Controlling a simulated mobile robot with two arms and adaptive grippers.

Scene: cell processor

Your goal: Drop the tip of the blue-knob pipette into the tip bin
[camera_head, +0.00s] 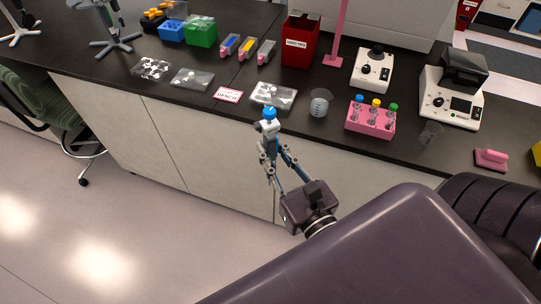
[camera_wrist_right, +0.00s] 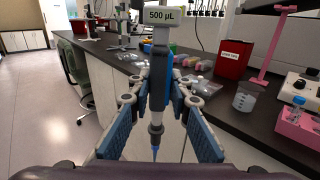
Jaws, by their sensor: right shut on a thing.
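My right gripper (camera_head: 270,152) is shut on the blue-knob pipette (camera_head: 268,127), in front of the bench's front edge. In the right wrist view the pipette (camera_wrist_right: 158,82) stands upright between the fingers, with a 500 µL label near its top and a blue tip (camera_wrist_right: 155,152) on its lower end. The tip bin (camera_head: 300,45) is a red box lettered as used tips, at the back of the bench, apart from the gripper. It also shows in the right wrist view (camera_wrist_right: 235,60). My left gripper is not in view.
A pink rack (camera_head: 370,122) with several colour-capped bottles stands on the bench, right of a clear beaker (camera_head: 319,103). A pink stand (camera_head: 336,35) rises just right of the bin. Three small coloured-label boxes (camera_head: 247,46) lie left of it. Clear packs lie near the front edge.

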